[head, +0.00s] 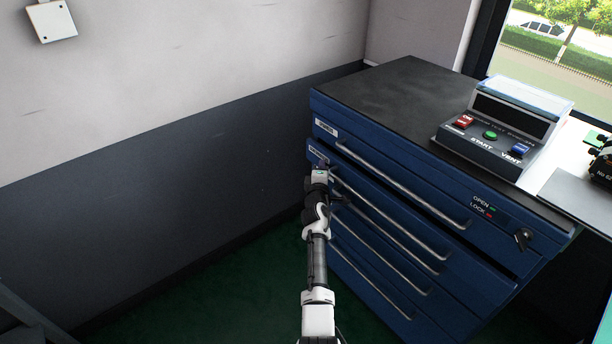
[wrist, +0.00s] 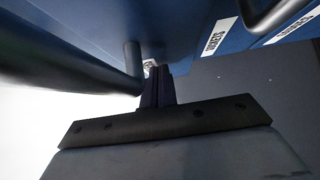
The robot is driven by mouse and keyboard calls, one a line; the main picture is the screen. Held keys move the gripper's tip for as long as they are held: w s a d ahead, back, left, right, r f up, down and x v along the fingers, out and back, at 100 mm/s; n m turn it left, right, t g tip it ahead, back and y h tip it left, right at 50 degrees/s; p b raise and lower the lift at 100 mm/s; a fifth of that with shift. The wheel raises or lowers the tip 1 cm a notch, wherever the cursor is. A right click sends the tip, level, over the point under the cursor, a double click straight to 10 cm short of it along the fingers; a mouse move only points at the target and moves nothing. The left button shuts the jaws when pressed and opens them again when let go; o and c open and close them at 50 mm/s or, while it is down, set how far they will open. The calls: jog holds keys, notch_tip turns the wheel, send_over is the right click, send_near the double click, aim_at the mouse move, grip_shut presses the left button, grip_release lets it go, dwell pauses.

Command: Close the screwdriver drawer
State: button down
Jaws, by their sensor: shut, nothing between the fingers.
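The blue cabinet (head: 400,170) has a stack of drawers with long bar handles. Its second drawer (head: 355,186) appears to stand out slightly past the top drawer (head: 345,141). Labels are too small to read in the head view. In the wrist view one label (wrist: 219,36) seems to read sockets; another label (wrist: 298,25), ending like drivers, is partly cut off. I cannot match them surely to the drawers. My gripper (head: 319,166) is at the second drawer's left end, near its handle. In the wrist view my gripper (wrist: 157,87) is shut, beside a handle post (wrist: 133,62); contact is unclear.
A control box (head: 490,132) with red, green and blue buttons stands on the cabinet top. A lock knob (head: 523,238) and OPEN/LOCK lights (head: 491,210) are at the front right. The green floor (head: 240,270) left of the cabinet is clear. A wall stands behind.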

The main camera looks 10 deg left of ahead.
aim_at(329, 164)
jog(key=shift+w+d, duration=1)
jog(key=shift+w+d+r, duration=0.15)
jog(key=shift+r, duration=0.05)
